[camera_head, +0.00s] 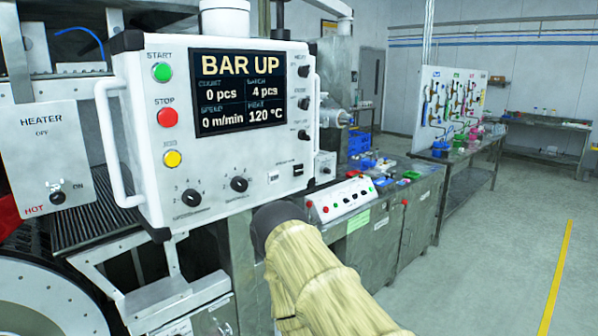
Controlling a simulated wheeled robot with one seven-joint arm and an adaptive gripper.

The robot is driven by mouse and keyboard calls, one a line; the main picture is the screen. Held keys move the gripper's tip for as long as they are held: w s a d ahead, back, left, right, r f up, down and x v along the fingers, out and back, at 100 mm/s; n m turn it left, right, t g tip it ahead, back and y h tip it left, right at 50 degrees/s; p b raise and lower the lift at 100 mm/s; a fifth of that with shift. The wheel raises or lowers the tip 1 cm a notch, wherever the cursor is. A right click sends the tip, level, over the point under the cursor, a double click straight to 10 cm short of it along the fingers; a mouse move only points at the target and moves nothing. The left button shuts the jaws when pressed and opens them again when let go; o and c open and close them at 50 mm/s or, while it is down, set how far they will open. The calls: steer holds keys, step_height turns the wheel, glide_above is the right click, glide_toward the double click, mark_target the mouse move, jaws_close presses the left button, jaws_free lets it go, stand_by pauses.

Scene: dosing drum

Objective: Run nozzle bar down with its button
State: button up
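The white control panel (225,190) stands at left centre, facing me. Its screen (238,92) reads BAR UP, 0 pcs, 4 pcs, 0 m/min and 120 °C. On its left are a green START button (162,72), a red STOP button (167,117) and a yellow button (173,158) whose label is blurred. Small black controls (304,103) line the right edge, with labels too small to read. I cannot make out which control is the nozzle bar's. My arm's beige sleeve and dark end overlap the panel's lower right. My gripper's fingers do not show.
A heater box (45,150) hangs left of the panel, marked HEATER OFF, ON and HOT. White handles (112,145) stick out from the panel. Steel cabinets with a sloped button console (342,200) stand at right. The floor (480,270) at far right is clear.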

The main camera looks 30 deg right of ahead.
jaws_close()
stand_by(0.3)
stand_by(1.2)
